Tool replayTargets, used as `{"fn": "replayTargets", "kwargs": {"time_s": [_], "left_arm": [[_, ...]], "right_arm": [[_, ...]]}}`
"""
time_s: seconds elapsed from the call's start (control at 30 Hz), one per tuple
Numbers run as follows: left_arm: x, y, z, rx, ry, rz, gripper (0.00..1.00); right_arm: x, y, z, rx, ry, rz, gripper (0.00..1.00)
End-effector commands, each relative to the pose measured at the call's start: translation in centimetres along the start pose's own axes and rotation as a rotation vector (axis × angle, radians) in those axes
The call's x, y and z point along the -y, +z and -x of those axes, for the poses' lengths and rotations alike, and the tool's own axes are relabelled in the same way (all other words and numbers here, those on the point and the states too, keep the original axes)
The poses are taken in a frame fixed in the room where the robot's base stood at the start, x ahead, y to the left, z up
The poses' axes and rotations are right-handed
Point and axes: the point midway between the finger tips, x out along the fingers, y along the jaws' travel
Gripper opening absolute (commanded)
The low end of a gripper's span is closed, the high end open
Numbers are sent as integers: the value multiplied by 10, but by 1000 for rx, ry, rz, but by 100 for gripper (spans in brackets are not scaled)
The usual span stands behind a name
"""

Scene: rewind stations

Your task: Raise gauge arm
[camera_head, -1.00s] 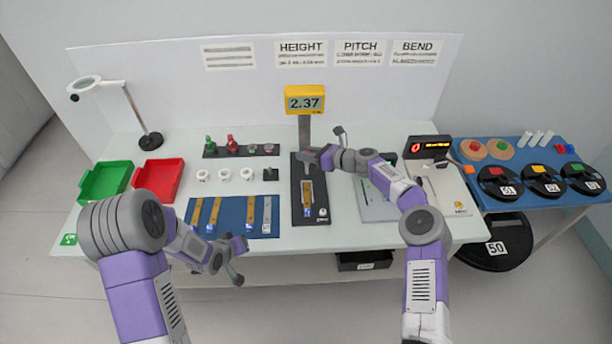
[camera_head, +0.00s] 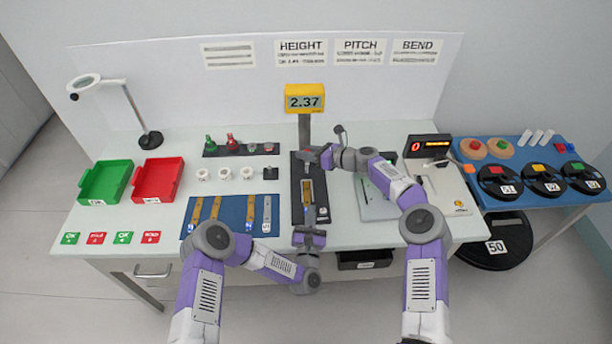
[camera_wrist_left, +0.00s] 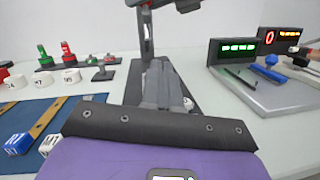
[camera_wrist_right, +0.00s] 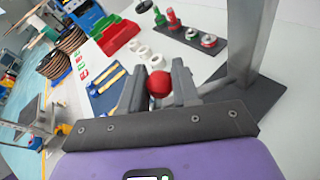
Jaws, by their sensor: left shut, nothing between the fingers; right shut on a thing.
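The gauge has a black base (camera_head: 297,213), a grey post (camera_head: 304,130) and a yellow display (camera_head: 305,98) reading 2.37. A brass strip (camera_head: 308,190) lies on the base. My right gripper (camera_head: 322,155) is at the post, shut on the gauge arm's red knob (camera_wrist_right: 159,84), which shows between its fingers in the right wrist view. My left gripper (camera_head: 309,230) is shut and empty at the front end of the base, pointing toward the post. Its fingers (camera_wrist_left: 160,72) hide part of the base in the left wrist view.
A blue mat (camera_head: 232,228) with several strips lies left of the gauge. Green (camera_head: 106,180) and red (camera_head: 158,178) trays stand farther left. A grey plate device (camera_head: 378,212) is close on the right. Small coloured cards (camera_head: 110,238) line the front left edge.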

Motion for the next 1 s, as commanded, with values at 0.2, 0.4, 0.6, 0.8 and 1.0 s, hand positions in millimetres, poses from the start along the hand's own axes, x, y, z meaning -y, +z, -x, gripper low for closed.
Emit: {"fn": "replayTargets", "kwargs": {"time_s": [0.2,0.4,0.6,0.8,1.0], "left_arm": [[-7,-4,5,-10,130,189,0],[-11,-3,-17,-6,140,201,0],[-16,-4,-60,-4,138,198,0],[-21,-4,-96,-5,136,199,0],[-28,16,-115,-6,135,199,0]], "right_arm": [[0,-1,0,-1,-1,-1,0],[0,-1,0,-1,-1,0,0],[0,-1,0,-2,-1,0,0],[0,-1,0,-2,0,0,0],[0,-2,0,-3,-1,0,0]]}}
